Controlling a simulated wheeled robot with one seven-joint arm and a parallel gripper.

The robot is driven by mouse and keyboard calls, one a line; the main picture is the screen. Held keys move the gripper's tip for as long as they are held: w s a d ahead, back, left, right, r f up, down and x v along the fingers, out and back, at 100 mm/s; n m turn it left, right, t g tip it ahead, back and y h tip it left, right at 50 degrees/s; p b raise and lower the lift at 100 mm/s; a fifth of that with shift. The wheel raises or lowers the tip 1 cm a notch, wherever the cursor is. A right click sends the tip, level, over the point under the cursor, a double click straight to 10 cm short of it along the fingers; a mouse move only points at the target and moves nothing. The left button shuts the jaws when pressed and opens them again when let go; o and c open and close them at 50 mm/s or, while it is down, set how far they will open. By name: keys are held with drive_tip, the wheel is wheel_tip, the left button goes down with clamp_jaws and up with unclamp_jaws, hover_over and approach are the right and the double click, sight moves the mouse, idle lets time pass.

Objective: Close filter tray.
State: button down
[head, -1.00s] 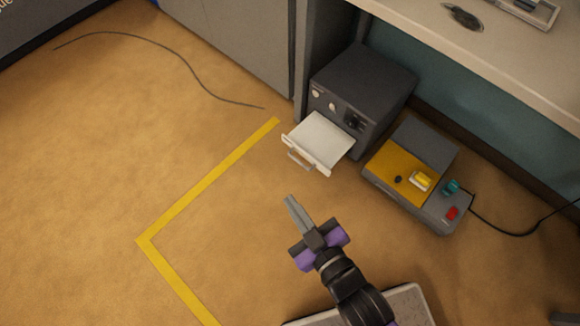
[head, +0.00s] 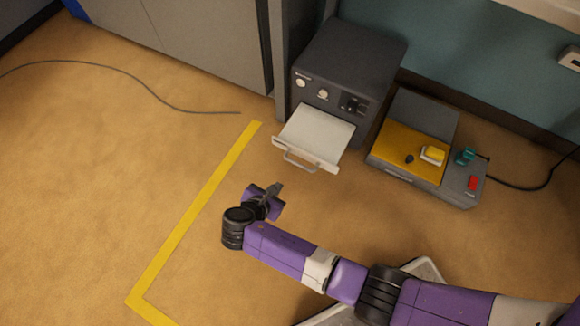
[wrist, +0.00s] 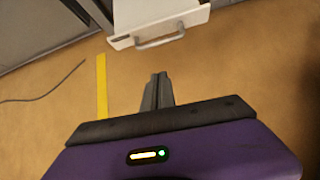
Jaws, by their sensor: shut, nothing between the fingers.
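The filter tray (head: 314,137) is white with a metal handle at its front, and it sticks out of the front of a dark grey box unit (head: 353,62) on the floor. In the wrist view the tray's front and handle (wrist: 160,41) show at the top, ahead of my fingers. My gripper (head: 277,188) is shut and empty, in front of the tray and a little to its left in the head view. There is a visible gap between the fingertips and the handle. In the wrist view the closed fingers (wrist: 158,88) point toward the tray.
A yellow floor line (head: 195,215) and a thin cable (head: 150,88) lie to the left. Grey cabinets (head: 205,40) stand behind.

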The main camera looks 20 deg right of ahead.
drive_tip(key=d+r+b+x, duration=0.2)
drive_tip(key=b+x, duration=0.6)
drive_tip(key=x, duration=0.5)
drive_tip(key=shift+d+n, duration=0.2)
drive_tip(key=shift+n, duration=0.2)
drive_tip(key=shift+w+d+f, duration=0.1)
